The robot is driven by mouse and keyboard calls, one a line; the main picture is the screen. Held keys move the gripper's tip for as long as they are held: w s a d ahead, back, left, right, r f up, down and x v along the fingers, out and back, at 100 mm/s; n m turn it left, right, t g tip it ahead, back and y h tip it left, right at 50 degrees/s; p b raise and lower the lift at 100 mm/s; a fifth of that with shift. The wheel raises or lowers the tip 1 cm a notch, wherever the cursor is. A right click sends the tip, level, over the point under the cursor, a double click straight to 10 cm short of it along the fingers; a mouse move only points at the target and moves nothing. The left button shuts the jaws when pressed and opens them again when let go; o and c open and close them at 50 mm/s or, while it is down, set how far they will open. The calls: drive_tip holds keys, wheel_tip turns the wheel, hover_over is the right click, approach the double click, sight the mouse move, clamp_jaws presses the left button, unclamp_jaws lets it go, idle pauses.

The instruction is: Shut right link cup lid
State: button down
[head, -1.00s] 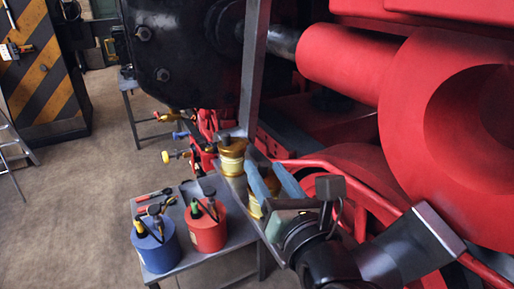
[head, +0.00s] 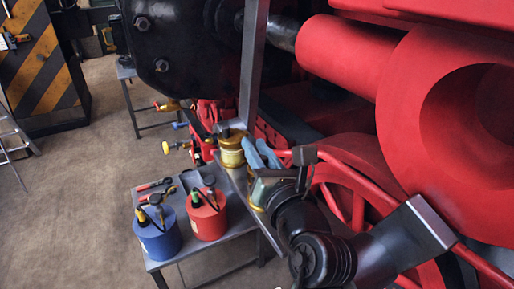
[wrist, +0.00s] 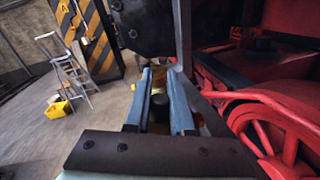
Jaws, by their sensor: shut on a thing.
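Two brass cups stand on a narrow grey ledge beside the red engine. The left cup (head: 231,152) has a dark top and is in plain view. The right link cup (head: 257,192) is mostly hidden behind my gripper. My gripper (head: 257,150), with pale blue fingers, is over the right cup. In the wrist view, my gripper (wrist: 160,74) has its fingers on either side of a dark round knob (wrist: 159,103), apparently on the lid, with brass below it. I take it to be shut on this lid; the contact and the lid's angle are unclear.
A grey upright post (head: 252,70) rises close behind the cups. A small table (head: 203,251) with a blue can (head: 157,236) and a red can (head: 207,215) stands below left. A red wheel (head: 345,190) and red rods are close on the right. Open floor lies at the left.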

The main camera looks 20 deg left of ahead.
drive_tip(key=shift+s+a+f+n+b, duration=0.15)
drive_tip(key=shift+f+n+b, duration=0.15)
drive_tip(key=shift+n+b, duration=0.2)
drive_tip(key=shift+s+a+f+n+b, duration=0.1)
drive_tip(key=shift+f+n+b, duration=0.2)
drive_tip(key=shift+n, duration=0.3)
drive_tip(key=shift+s+a+n+b, duration=0.15)
drive_tip(key=shift+n+b, duration=0.2)
drive_tip(key=shift+n, duration=0.35)
drive_tip(key=c, duration=0.8)
unclamp_jaws()
